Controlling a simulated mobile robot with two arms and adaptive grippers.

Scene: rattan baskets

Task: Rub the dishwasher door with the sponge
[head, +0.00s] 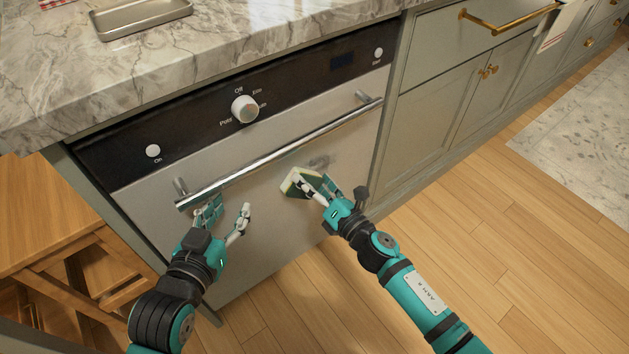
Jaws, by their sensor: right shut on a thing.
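The dishwasher door (262,240) is a closed silver panel under the counter, with a long bar handle (285,152) across its top. A dark smudge (319,162) shows on the door just below the handle. My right gripper (313,188) is shut on the sponge (293,181), which is pale with a dark green side. The sponge is at the door front, left of and below the smudge; I cannot tell if it touches the door. My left gripper (226,217) is open and empty in front of the door's left part, below the handle.
A black control panel with a white knob (245,109) runs above the door. A metal tray (142,17) stands on the marble counter (230,45). A wooden stool (50,225) is at the left. Cabinets (455,90) stand at the right. The wooden floor (480,220) at the right is clear.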

